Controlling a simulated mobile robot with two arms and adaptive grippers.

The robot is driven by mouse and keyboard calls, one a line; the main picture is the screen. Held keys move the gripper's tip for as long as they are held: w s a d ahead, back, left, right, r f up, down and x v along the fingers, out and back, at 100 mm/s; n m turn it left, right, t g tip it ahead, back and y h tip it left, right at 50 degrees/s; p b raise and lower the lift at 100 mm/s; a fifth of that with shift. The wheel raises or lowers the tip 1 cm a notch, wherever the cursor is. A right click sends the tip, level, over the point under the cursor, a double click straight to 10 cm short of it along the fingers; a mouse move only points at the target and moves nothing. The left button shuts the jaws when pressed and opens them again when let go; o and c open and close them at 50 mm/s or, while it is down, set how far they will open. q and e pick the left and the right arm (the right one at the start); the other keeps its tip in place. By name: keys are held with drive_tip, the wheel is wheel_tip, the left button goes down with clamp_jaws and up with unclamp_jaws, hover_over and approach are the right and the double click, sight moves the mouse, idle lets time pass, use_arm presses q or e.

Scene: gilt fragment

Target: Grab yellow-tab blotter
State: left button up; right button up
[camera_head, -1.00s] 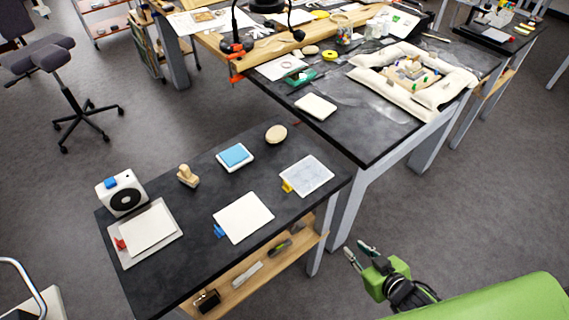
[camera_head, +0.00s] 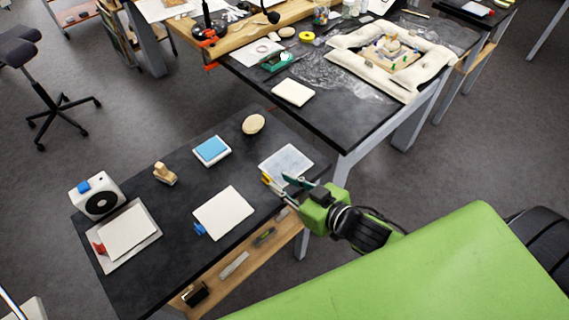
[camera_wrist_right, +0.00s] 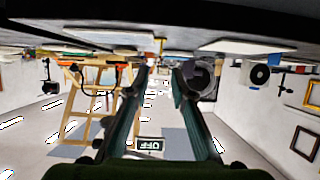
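The yellow-tab blotter (camera_head: 286,160) is a pale blue-grey sheet lying flat at the right end of the dark near table, its yellow tab (camera_head: 266,178) at its lower left corner. My right gripper (camera_head: 277,182) is at that corner, its fingers seen beside the tab and over the sheet's near edge. In the right wrist view its two dark green fingers (camera_wrist_right: 163,72) are apart with nothing clearly between them. I cannot tell whether they touch the blotter. My left gripper is not in view.
The near table (camera_head: 215,262) also holds a blue-tab white blotter (camera_head: 223,213), a red-tab blotter (camera_head: 127,231), a blue pad (camera_head: 212,150), a wooden stamp (camera_head: 165,174), an oval block (camera_head: 253,124) and a white box with a black disc (camera_head: 97,196). A larger table (camera_head: 330,118) stands behind.

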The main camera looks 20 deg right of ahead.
sight(266, 176)
drive_tip(key=shift+x, duration=1)
drive_tip(key=shift+w+a+f+p, duration=0.2)
drive_tip(key=shift+w+f+p, duration=0.15)
drive_tip(key=shift+w, duration=0.15)
drive_tip(key=x, duration=0.2)
drive_tip(key=p+x, duration=0.1)
drive_tip(key=x, duration=0.1)
drive_tip(key=shift+s+f, duration=0.15)
drive_tip(key=shift+f, duration=0.2)
clamp_jaws()
